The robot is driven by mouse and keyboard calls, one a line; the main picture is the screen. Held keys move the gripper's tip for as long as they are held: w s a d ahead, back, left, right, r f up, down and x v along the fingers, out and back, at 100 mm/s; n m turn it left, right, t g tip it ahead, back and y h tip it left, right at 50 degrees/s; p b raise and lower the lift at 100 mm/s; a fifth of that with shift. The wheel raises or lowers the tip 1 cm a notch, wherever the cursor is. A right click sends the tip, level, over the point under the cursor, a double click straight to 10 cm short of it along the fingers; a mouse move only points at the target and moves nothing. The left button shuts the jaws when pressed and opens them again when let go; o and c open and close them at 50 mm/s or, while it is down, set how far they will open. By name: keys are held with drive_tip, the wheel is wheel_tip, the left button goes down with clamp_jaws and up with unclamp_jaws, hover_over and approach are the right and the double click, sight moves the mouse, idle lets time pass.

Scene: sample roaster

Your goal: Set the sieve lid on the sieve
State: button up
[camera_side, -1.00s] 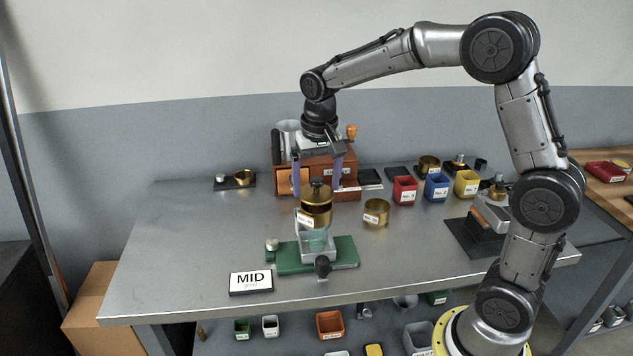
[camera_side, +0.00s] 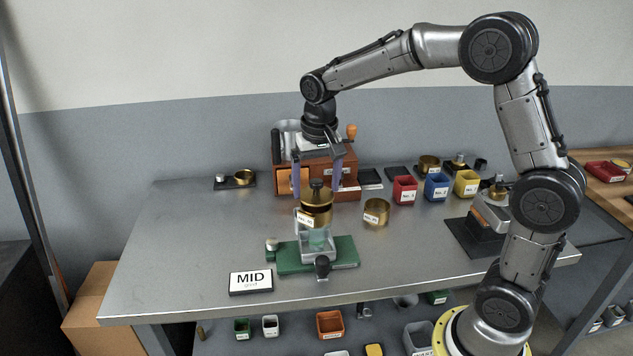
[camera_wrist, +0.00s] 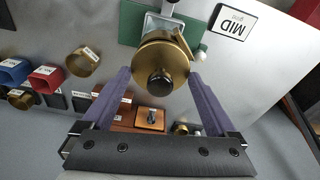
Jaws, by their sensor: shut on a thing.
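The sieve lid (camera_side: 316,195) is a brass disc with a black knob on top. My gripper (camera_side: 315,190) has its two purple fingers shut on the lid, one on either side. The lid is level and directly over the brass sieve (camera_side: 321,220), which has a white label and stands above the green base. I cannot tell whether the lid touches the sieve all round. In the wrist view the lid (camera_wrist: 155,58) lies between the fingers (camera_wrist: 160,72), knob facing the camera, and hides most of the sieve.
A second brass sieve ring (camera_side: 377,212) stands just right. The green base (camera_side: 288,258) lies below, with a MID sign (camera_side: 251,282) in front. A wooden box (camera_side: 347,178) stands behind, with red (camera_side: 405,190), blue (camera_side: 437,187) and yellow (camera_side: 467,184) cups to its right.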

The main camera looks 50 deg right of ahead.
sight(319, 198)
drive_tip(key=shift+f, duration=0.9)
drive_tip(key=o, duration=1)
drive_tip(key=r, duration=0.4)
drive_tip(key=s+r, duration=0.1)
drive_tip(key=r, duration=0.4)
drive_tip(key=a+r, duration=0.1)
drive_tip(key=r, duration=0.3)
drive_tip(key=shift+s+r, duration=0.15)
drive_tip(key=shift+r, duration=0.15)
